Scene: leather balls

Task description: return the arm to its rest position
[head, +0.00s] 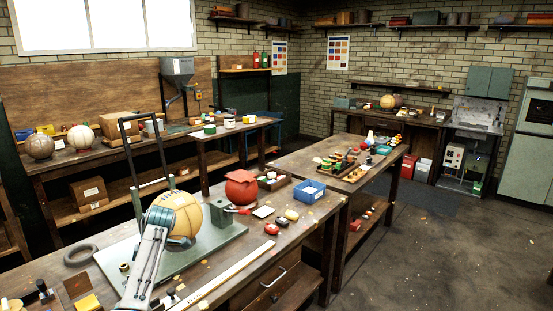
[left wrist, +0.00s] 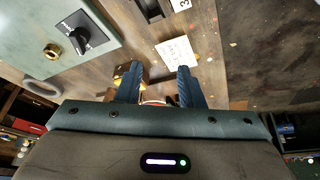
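My left arm (head: 147,262) rises from the bottom left in the head view, its upper end in front of the tan panelled leather ball (head: 178,214). The fingers of its gripper cannot be made out there. In the left wrist view my left gripper (left wrist: 157,70) has its two dark blue fingers spread apart, with table top showing between them. It points at the bench and holds nothing that I can see. The ball stands on a grey-green board (head: 215,243). My right gripper is in neither view.
A red ball-like object (head: 241,187) stands right of the board, near a blue tray (head: 306,191). A black upright frame (head: 145,150) rises behind the board. The floor at right is clear.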

